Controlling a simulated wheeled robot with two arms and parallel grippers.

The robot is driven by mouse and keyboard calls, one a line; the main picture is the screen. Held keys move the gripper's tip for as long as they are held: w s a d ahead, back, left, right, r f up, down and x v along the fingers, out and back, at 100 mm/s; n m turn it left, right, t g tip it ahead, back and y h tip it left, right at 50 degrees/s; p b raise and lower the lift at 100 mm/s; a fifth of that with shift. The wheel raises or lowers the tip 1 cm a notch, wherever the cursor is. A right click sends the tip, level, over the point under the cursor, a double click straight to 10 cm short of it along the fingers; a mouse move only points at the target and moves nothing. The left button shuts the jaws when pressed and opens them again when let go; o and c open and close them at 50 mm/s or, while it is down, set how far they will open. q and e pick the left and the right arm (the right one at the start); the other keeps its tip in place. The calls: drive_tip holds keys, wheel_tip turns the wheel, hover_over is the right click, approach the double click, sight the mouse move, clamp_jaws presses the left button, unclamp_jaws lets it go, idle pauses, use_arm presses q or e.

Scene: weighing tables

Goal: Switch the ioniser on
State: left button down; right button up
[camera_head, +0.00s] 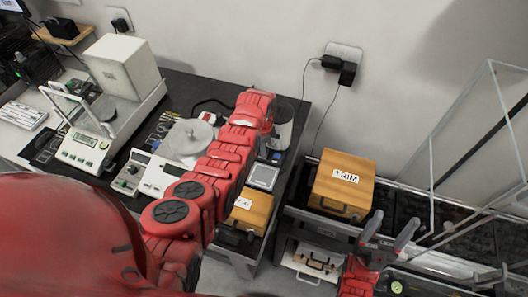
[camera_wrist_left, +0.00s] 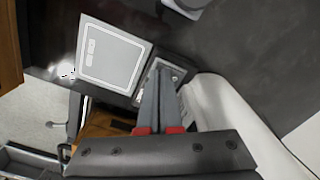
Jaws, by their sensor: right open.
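A pale rounded device (camera_head: 284,118), probably the ioniser, stands at the back right of the dark table, partly hidden by my left arm. In the left wrist view its pale curved body (camera_wrist_left: 222,112) is beside a small grey panel (camera_wrist_left: 178,74). My left gripper (camera_wrist_left: 160,68) has its fingers together with nothing visible between them. Its tips overlap the panel; I cannot tell whether they touch it. The switch itself is not clear. In the head view the left fingers are hidden behind the arm. My right gripper (camera_head: 390,226) is open and empty at the lower right.
A flat grey-white plate (camera_head: 263,177) lies near the device. A wooden box marked TRIM (camera_head: 343,183) stands on the right. A balance (camera_head: 88,148) and a round-lidded instrument (camera_head: 188,138) stand left of my arm. A clear-walled frame (camera_head: 432,185) rises at the far right.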

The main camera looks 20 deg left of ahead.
use_arm(q)
drive_tip(key=shift+s+f, duration=0.1)
drive_tip(key=shift+f, duration=0.1)
drive_tip(key=shift+r, duration=0.1)
drive_tip(key=shift+r+p, duration=0.55)
drive_tip(key=shift+r, duration=0.25)
drive_tip(key=shift+r+p, duration=0.85)
drive_tip(key=shift+r, duration=0.65)
drive_tip(key=shift+r+p, duration=0.5)
drive_tip(key=shift+r, duration=0.65)
drive_tip(key=shift+f, duration=0.1)
